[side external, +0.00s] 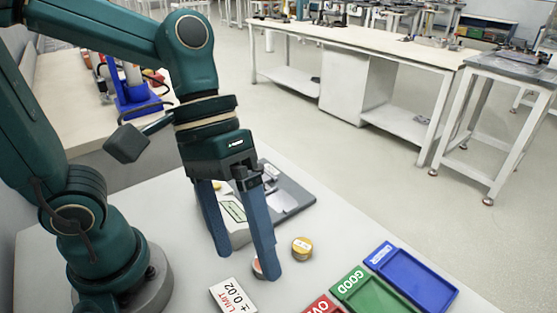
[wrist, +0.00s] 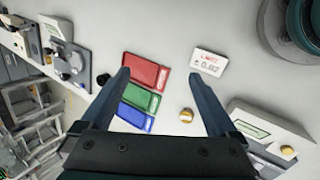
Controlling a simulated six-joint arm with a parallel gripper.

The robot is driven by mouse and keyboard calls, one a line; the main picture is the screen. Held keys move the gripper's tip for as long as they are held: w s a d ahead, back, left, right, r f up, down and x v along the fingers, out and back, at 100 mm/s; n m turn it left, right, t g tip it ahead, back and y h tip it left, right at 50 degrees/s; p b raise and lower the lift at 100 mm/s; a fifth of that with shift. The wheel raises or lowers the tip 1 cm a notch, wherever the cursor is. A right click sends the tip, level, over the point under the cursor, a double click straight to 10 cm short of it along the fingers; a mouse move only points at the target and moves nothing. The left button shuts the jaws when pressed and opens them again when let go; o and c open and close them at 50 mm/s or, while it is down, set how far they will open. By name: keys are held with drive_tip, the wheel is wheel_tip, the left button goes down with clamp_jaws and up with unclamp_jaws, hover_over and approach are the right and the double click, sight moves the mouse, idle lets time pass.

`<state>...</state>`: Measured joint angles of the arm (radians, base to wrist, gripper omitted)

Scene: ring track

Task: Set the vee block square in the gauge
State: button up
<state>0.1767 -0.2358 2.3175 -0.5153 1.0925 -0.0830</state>
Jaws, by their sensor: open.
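The gauge is a pale box with a small display (side external: 233,211) beside a dark grey plate (side external: 298,197); its box also shows in the wrist view (wrist: 262,122). A lighter piece (side external: 283,203) lies at the plate, but I cannot tell whether it is the vee block. My gripper (side external: 246,265) is open, pointing down in front of the gauge, and nothing shows held between its fingers in the wrist view (wrist: 158,75).
A brass-topped round piece (side external: 302,248) stands right of my gripper. A red tray (side external: 323,305), a green GOOD tray (side external: 372,297) and a blue tray (side external: 417,280) lie at the front right. A LIMIT ± 0.02 card (side external: 233,296) stands near the front. Bare table separates them.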

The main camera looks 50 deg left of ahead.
drive_tip(key=s+d+f+n+g, duration=0.1)
drive_tip(key=s+d+f+g, duration=0.1)
drive_tip(key=d+f+g, duration=0.1)
drive_tip(key=s+d+f+g, duration=0.3)
drive_tip(key=d, duration=0.2)
drive_tip(key=s+d+f+n+g+h, duration=0.1)
drive_tip(key=s+d+f+g, duration=0.1)
drive_tip(key=d+g, duration=0.2)
drive_tip(key=shift+s+f+n, duration=0.3)
drive_tip(key=shift+s+f, duration=0.1)
drive_tip(key=s+f+g, duration=0.1)
drive_tip(key=s+f, duration=0.1)
drive_tip(key=s+f+g, duration=0.1)
drive_tip(key=s, duration=0.1)
drive_tip(key=shift+s+a+f+y, duration=0.15)
drive_tip(key=shift+s+f+y, duration=0.05)
drive_tip(key=shift+f+y, duration=0.2)
drive_tip(key=shift+x, duration=2.45)
drive_tip(key=shift+r, duration=0.1)
clamp_jaws()
